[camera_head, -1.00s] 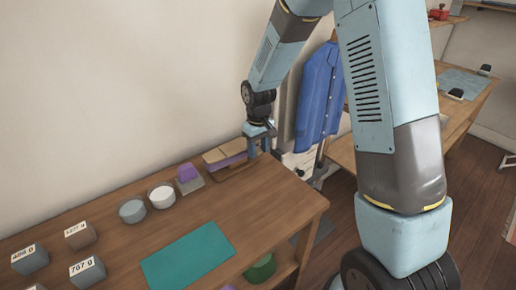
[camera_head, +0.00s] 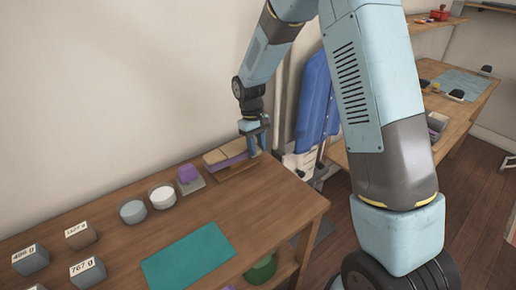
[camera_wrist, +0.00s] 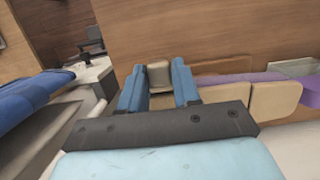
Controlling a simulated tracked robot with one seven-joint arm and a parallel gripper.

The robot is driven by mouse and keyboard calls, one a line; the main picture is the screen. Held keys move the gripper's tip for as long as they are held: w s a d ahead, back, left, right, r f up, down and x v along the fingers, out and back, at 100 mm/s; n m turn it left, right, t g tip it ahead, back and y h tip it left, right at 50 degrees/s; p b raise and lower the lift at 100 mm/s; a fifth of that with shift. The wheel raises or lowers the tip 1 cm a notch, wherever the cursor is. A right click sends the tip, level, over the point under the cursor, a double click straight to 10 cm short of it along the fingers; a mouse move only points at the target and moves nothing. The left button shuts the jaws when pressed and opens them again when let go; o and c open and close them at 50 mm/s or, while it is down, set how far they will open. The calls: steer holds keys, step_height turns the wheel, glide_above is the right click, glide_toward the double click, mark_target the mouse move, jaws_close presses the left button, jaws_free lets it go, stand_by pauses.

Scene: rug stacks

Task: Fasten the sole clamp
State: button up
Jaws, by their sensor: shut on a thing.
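The sole clamp (camera_head: 238,168) is a low wooden fixture at the far end of the workbench by the wall, with tan pads above a purple layer. It also shows at the right of the wrist view, where the tan pads (camera_wrist: 249,102) lie beside a purple strip (camera_wrist: 262,78). My gripper (camera_head: 255,144) points down at the clamp's right end. In the wrist view my gripper (camera_wrist: 157,88) has its blue fingers on both sides of a tan-grey block (camera_wrist: 159,75) at the clamp's end. The fingers partly hide the block, and its link to the clamp is unclear.
A purple block on a grey stand (camera_head: 191,181), a white pot (camera_head: 162,196) and a grey pot (camera_head: 132,211) stand left of the clamp. Weight-marked blocks (camera_head: 87,272) and a teal mat (camera_head: 188,255) lie nearer. A blue shirt (camera_head: 315,105) hangs at right.

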steer(key=shift+w+a, duration=0.1)
steer(key=shift+w, duration=0.05)
steer(key=o, duration=1)
steer(key=v, duration=1.3)
steer(key=shift+w+a+r, duration=0.1)
steer(key=shift+w+r, duration=0.15)
steer(key=shift+r, duration=0.1)
